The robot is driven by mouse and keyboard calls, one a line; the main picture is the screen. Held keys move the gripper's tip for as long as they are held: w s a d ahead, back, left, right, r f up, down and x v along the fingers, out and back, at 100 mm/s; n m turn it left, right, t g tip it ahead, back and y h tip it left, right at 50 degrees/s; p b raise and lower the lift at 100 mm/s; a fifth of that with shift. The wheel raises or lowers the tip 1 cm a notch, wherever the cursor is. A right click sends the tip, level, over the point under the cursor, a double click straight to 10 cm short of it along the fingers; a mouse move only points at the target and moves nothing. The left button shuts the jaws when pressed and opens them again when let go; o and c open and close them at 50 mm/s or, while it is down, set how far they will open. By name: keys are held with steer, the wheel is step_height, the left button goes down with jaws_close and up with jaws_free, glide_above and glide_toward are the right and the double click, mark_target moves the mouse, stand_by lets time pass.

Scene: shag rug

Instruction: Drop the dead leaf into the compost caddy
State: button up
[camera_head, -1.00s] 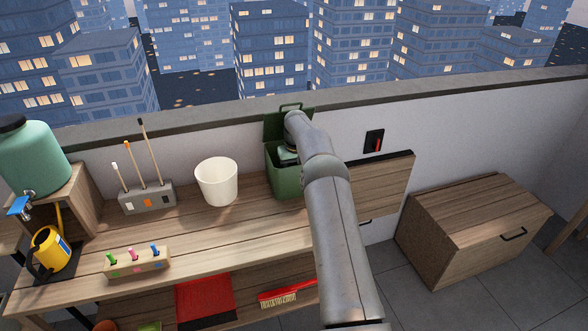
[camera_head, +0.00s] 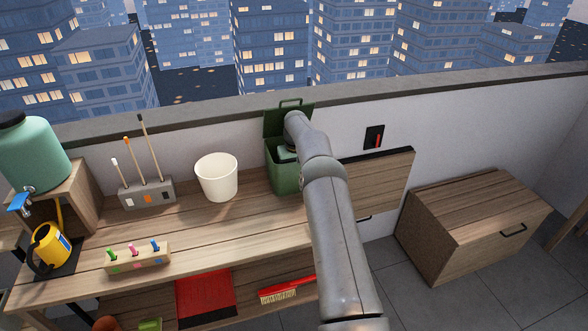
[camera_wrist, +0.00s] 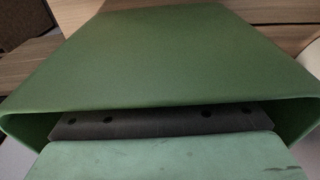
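The compost caddy (camera_head: 284,180) is a green bin with its lid (camera_head: 288,121) raised, standing at the back right of the wooden bench. My arm reaches over to its mouth. The pale green part of my gripper (camera_head: 287,153) shows at the caddy's opening. In the wrist view the caddy's green wall (camera_wrist: 165,55) fills most of the picture. The pale green body of my gripper (camera_wrist: 165,158) and a dark plate with holes lie close below its rim. My fingertips are hidden, so their opening does not show. No dead leaf is visible in either view.
A white pot (camera_head: 217,178) stands left of the caddy. A tool holder (camera_head: 147,194) with upright sticks, a peg block (camera_head: 136,257), a yellow watering can (camera_head: 50,247) and a teal water tank (camera_head: 32,155) are further left. A wooden cabinet (camera_head: 470,225) stands at right.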

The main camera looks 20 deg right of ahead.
steer(key=shift+r+p, duration=0.55)
steer(key=shift+r, duration=0.1)
step_height(320, 180, up, 12)
steer(key=s+b, duration=0.2)
steer(key=s+a+r+n, duration=0.1)
steer(key=s+a+r, duration=1)
steer(key=s+a, duration=0.25)
steer(key=s+a+f, duration=0.2)
steer(key=s, duration=0.9)
steer(key=s+a+f, duration=0.2)
steer(key=s, duration=1)
steer(key=s+a+f, duration=0.2)
steer(key=s, duration=1)
steer(key=shift+s+a+f+g, duration=0.2)
steer(key=shift+a+f+g, duration=0.1)
steer(key=shift+a+f, duration=0.1)
